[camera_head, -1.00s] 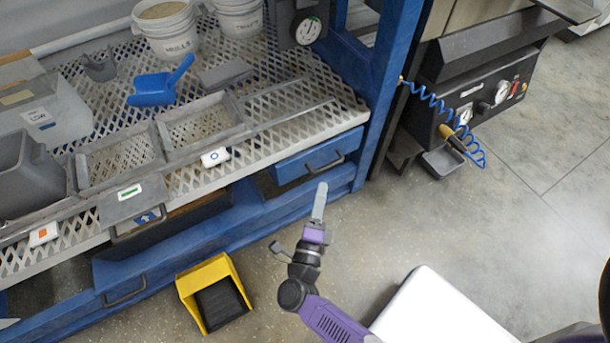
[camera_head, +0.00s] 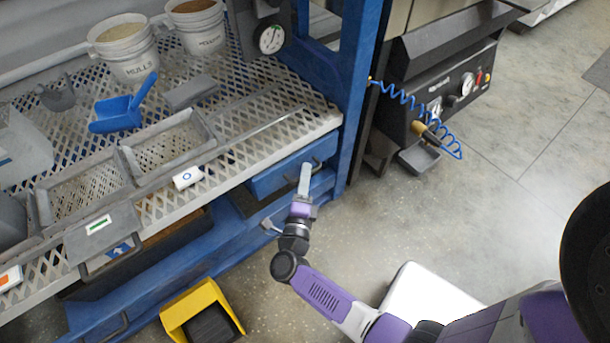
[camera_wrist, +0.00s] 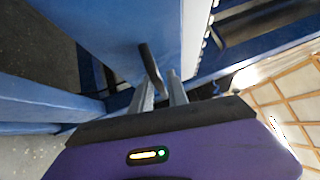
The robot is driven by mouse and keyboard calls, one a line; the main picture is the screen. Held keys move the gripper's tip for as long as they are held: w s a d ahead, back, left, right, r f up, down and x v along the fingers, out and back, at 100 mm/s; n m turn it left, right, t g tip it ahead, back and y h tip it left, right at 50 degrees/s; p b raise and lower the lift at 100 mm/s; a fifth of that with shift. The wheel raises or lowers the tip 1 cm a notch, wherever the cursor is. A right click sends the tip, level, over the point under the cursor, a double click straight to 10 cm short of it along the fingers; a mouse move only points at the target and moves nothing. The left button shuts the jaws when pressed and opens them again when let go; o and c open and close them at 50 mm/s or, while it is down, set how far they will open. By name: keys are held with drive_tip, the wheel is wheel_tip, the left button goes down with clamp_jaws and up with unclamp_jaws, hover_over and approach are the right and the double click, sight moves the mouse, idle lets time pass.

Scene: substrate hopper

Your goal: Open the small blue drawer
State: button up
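The small blue drawer (camera_head: 272,180) sits under the right end of the mesh shelf and looks shut or nearly so. Its dark handle (camera_head: 318,162) is on the front. My gripper (camera_head: 305,168) is at the drawer front, beside the handle. In the wrist view, the blue drawer face (camera_wrist: 115,25) fills the upper middle. The dark handle (camera_wrist: 149,62) runs down toward the gap between the two grey fingers of my gripper (camera_wrist: 160,80). The fingers stand apart. I cannot tell whether they touch the handle.
A blue frame post (camera_head: 357,90) stands right of the drawer. A yellow bin (camera_head: 180,303) stands on the floor below. The floor to the right (camera_head: 450,220) is mostly open.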

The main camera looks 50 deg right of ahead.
drive_tip(key=shift+c, duration=0.4)
clamp_jaws()
idle(0.9)
